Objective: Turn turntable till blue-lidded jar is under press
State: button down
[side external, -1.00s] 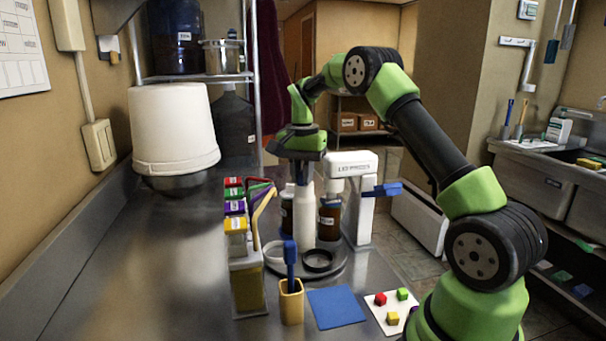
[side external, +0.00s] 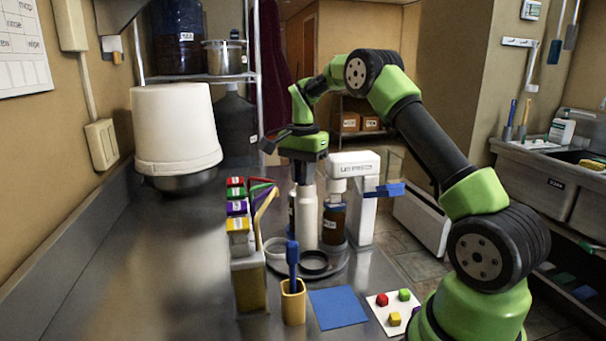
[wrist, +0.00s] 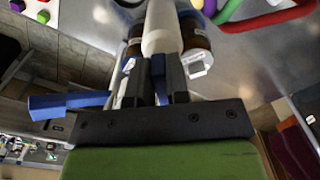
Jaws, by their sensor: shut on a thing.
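The round turntable (side external: 338,276) sits on the steel counter and carries a tall white post (side external: 306,222). A brown jar with a white label (side external: 334,222) stands right of the post, close below the white press (side external: 353,167). Another dark jar (side external: 292,215) is partly hidden behind the post. In the wrist view, brown jars flank the post (wrist: 161,30), one on the right (wrist: 197,38) and one on the left. I cannot tell which lid is blue. My gripper (side external: 305,180) points down over the post; its fingers (wrist: 160,82) are shut on a blue piece at the post's top.
The press's blue lever (side external: 384,191) sticks out to the right. A blue mat (side external: 337,308) lies in front. Counter at left is clear.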

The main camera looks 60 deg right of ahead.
jog(key=shift+r, duration=0.15)
jog(key=c, duration=1.4)
grip_release()
notch_tip(320, 180, up, 9)
jog(key=shift+r, duration=0.4)
